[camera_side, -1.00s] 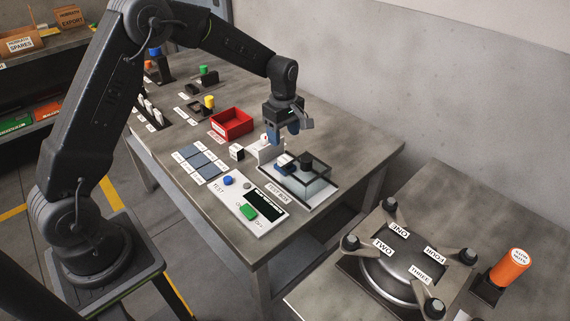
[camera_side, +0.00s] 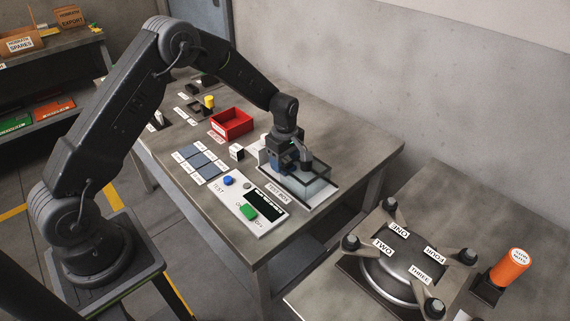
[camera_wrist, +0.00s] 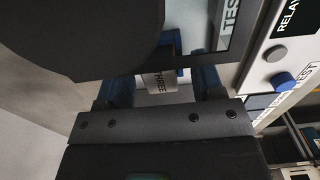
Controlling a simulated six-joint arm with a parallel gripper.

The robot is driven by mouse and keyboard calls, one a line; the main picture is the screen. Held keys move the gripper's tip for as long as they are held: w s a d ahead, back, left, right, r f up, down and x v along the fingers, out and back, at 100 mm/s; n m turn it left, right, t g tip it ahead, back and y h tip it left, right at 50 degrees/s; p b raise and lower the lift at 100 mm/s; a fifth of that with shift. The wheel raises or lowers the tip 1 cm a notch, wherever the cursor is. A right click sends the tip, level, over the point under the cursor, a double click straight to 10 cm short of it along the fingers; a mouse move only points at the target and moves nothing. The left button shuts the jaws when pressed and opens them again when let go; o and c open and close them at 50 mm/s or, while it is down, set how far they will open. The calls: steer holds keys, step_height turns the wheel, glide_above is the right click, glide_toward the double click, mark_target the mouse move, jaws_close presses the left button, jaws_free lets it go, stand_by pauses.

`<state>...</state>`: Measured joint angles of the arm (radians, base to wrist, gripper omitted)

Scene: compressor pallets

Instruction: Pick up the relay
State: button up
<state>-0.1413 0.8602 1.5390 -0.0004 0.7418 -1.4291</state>
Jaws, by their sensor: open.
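In the side view my gripper (camera_side: 288,163) is down at the left end of the clear-walled test box (camera_side: 318,196). There it hides the relay. A large dark shape covers the upper left of the wrist view.
A panel (camera_side: 262,222) with a green switch, blue button (camera_side: 229,181) and dark display lies in front of the box. A white cube (camera_side: 236,152), grey pads (camera_side: 203,160) and a red bin (camera_side: 232,123) are to the left. The table's right end is clear.

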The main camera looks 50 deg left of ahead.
steer(key=shift+c, duration=0.4)
steer(key=c, duration=0.9)
steer(key=shift+r, duration=0.15)
steer(key=shift+r, duration=0.3)
steer(key=r, duration=0.4)
steer(key=shift+s+a, duration=0.2)
steer(key=shift+a, duration=0.2)
steer(key=s+a+r, duration=0.2)
steer(key=a, duration=0.1)
steer(key=s+a+r, duration=0.2)
steer(key=a, duration=0.1)
steer(key=s+a+r, duration=0.2)
steer(key=a, duration=0.1)
